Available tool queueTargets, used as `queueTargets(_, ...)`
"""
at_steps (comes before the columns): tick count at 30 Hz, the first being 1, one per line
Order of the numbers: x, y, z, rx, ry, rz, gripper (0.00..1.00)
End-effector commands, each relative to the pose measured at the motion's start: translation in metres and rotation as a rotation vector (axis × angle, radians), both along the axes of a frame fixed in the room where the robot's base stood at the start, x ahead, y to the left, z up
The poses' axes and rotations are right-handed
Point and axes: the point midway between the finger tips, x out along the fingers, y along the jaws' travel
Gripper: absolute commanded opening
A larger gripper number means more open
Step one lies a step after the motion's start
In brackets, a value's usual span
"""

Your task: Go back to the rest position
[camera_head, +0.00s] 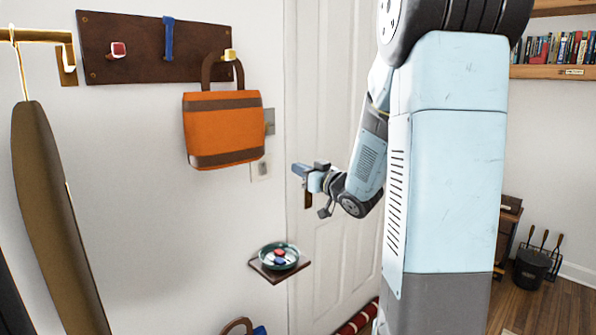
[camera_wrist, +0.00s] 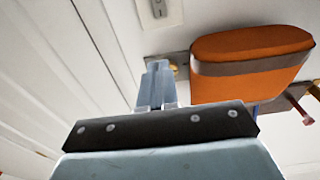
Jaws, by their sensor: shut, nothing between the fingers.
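My gripper (camera_head: 300,169) is held out in front of the white door, to the right of the orange bag and above the small wall shelf. It points left and is empty. In the wrist view its two grey fingers (camera_wrist: 156,80) lie together, shut with nothing between them. The orange bag (camera_head: 223,130) hangs by its brown handle from the yellow peg (camera_head: 230,55) on the dark wooden board. The bag also shows in the wrist view (camera_wrist: 250,45), to the right of the fingers and apart from them.
A green bowl (camera_head: 279,256) with red and blue items sits on a small wall shelf (camera_head: 274,276) below my gripper. The board (camera_head: 125,45) also has a red peg and a blue one. The door (camera_head: 325,70) is behind my arm.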

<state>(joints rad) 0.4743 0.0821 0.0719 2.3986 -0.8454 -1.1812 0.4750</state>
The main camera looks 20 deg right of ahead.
Motion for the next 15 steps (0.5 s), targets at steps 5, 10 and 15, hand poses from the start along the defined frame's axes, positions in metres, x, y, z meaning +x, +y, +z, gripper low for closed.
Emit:
queueTargets(5,0.0003,0.0004,-0.0001,0.0,0.0,0.0,0.0)
queueTargets(10,0.0004,0.0007,0.0002,-0.001,0.001,-0.001,0.0)
queueTargets(15,-0.0008,0.0024,0.0062,-0.043,0.032,-0.054,0.0)
